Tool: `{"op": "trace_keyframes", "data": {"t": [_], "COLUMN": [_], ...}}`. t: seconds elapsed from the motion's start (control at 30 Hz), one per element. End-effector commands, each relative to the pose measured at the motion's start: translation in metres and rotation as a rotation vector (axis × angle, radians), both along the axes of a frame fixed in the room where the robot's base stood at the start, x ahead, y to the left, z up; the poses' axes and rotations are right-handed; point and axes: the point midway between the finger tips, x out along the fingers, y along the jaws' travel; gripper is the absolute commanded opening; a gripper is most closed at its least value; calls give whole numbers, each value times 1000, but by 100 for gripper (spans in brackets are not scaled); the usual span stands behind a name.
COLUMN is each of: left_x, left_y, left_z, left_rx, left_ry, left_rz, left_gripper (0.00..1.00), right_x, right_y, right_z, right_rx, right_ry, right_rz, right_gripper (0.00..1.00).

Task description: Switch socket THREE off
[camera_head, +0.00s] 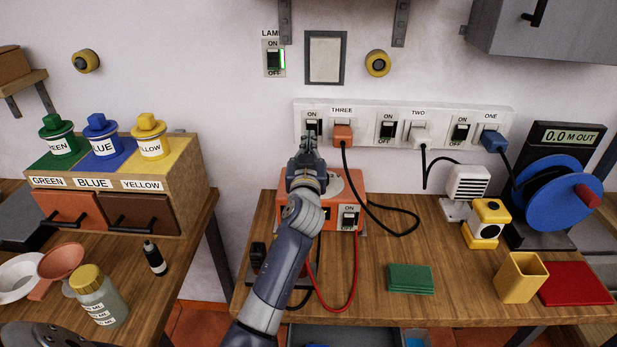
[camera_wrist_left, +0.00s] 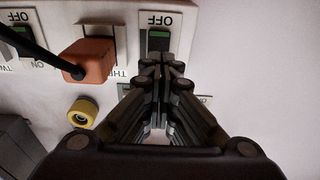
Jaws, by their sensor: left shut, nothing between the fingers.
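Socket THREE is on the white strip (camera_head: 405,109) on the wall, at its left end. An orange plug (camera_head: 342,134) with a black cable sits in it; the plug also shows in the wrist view (camera_wrist_left: 92,58). Its dark switch (camera_head: 312,125) is left of the plug, with ON above it. In the wrist view, which is upside down, the switch (camera_wrist_left: 159,40) shows beside the OFF label. My left gripper (camera_head: 307,139) is shut and empty, its fingertips (camera_wrist_left: 160,64) close in front of the switch's lower area. I cannot tell contact or rocker position. My right gripper is not seen.
Sockets TWO (camera_head: 418,132) and ONE (camera_head: 491,138) follow to the right, with white and blue plugs. An orange box (camera_head: 350,190) with its own switch stands below my gripper. A lamp switch (camera_head: 273,60) with a green light is above. Black cable hangs right of the arm.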

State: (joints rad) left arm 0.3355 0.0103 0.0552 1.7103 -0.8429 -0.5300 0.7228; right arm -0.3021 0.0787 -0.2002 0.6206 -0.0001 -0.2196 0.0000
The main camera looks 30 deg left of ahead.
Motion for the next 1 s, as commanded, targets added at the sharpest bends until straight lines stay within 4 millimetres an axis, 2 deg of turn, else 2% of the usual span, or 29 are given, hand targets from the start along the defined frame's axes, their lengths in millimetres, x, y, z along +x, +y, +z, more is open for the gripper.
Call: {"op": "trace_keyframes", "data": {"t": [0.1,0.2,0.47,0.6,0.73,1.0], "left_x": [-13,-24,-61,-77,-84,-86], "left_y": [-7,-13,-31,-38,-42,-42], "left_z": [-4,-6,-11,-12,-12,-11], "left_rx": [-3,-4,-5,-4,-2,-2], "left_ry": [1,2,2,2,3,4], "left_rz": [-2,-3,-2,-2,-2,-2], "left_gripper": [0,0,0,0,0,0], "right_x": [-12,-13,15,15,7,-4], "right_y": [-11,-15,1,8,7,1], "right_z": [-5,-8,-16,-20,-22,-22], "right_rx": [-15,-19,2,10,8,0], "right_ry": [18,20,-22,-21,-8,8], "right_rz": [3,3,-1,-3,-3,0], "right_gripper": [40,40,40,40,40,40]}}
